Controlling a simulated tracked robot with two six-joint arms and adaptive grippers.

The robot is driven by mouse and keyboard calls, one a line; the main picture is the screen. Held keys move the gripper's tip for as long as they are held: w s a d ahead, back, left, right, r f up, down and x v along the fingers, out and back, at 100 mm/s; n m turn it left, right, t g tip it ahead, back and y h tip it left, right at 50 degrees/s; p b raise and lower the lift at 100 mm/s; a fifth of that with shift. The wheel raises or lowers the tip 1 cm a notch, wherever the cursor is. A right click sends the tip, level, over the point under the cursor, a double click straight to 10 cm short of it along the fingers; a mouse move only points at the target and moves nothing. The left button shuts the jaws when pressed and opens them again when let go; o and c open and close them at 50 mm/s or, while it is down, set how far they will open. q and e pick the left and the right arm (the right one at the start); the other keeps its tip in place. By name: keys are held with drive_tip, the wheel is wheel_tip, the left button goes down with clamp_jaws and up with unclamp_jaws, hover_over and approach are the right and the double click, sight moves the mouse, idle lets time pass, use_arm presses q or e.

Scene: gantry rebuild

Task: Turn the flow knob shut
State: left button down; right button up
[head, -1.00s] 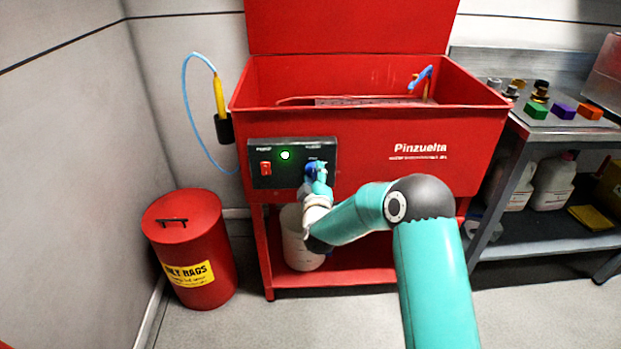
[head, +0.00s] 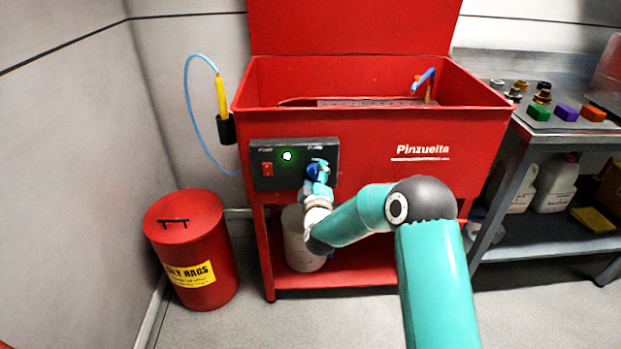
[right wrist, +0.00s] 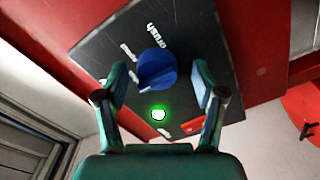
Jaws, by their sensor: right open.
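The blue flow knob (head: 313,171) is on the black control panel (head: 262,182) at the front of the red parts washer. In the right wrist view the knob (right wrist: 156,70) is round with a raised grip bar, near the middle of the panel (right wrist: 100,47). My right gripper (head: 320,173) is in front of the knob and partly covers it in the head view. In the right wrist view its fingers (right wrist: 160,82) are open, one on each side of the knob, with visible gaps. I cannot tell how far the fingertips reach in depth. My left gripper is not in view.
A lit green lamp (head: 287,156) and a red switch (head: 267,169) share the panel. A white bucket (head: 300,240) stands beneath it. A red bin (head: 190,250) is at left, a yellow brush (head: 221,97) hangs on the washer's side, and a metal bench (head: 560,128) is at right.

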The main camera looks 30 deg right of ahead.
drive_tip(key=v, duration=1.2)
drive_tip(key=shift+f, duration=0.15)
